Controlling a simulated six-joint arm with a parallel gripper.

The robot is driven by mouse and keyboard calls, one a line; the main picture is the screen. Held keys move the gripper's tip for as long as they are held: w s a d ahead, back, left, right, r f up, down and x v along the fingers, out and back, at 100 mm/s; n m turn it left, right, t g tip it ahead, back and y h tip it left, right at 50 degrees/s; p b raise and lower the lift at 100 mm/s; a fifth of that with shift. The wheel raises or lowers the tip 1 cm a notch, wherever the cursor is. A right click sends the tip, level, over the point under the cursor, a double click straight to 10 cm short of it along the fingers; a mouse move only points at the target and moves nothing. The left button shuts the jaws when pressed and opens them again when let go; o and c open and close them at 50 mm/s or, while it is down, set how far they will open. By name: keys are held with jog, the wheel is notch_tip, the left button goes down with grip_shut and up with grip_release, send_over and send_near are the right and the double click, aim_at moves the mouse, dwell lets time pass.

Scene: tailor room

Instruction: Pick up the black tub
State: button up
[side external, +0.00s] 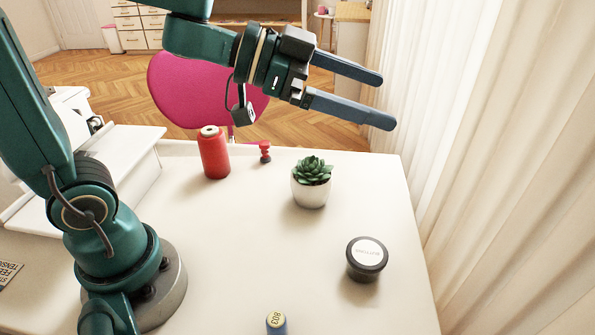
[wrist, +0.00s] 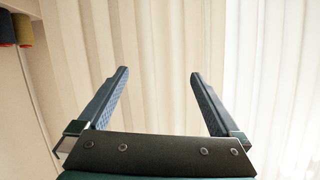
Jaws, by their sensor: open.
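The black tub (side external: 367,268) is a small round jar with a white label on its lid. It stands upright on the white table near the right edge in the side external view. My gripper (side external: 388,101) is open and empty, high above the far edge of the table, well away from the tub. In the wrist view my gripper (wrist: 158,72) shows two parted blue fingers with only curtain behind them. The tub is not in the wrist view.
A potted succulent (side external: 312,183) stands behind the tub. A red thread spool (side external: 214,153), a small red object (side external: 265,152) and a blue spool (side external: 276,323) also stand on the white table (side external: 240,250). A pink chair (side external: 190,90) is beyond; curtains (side external: 480,130) hang at right.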

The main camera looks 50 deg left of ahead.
aim_at(357, 252)
jog(key=s+f+g, duration=0.1)
jog(key=f, duration=0.6)
jog(key=s+d+f+m+g+h, duration=0.1)
jog(key=f+g, duration=0.1)
jog(key=f, duration=0.6)
jog(key=s+d+f+g, duration=0.1)
jog(key=s+f, duration=0.1)
jog(key=f, duration=0.5)
jog(key=shift+s+d+f+m+g+h, duration=0.1)
jog(key=shift+d+f+m+g+h, duration=0.1)
jog(key=shift+m+g+h, duration=0.15)
jog(key=shift+x, duration=2.6)
jog(key=c, duration=1.2)
jog(key=shift+r, duration=0.2)
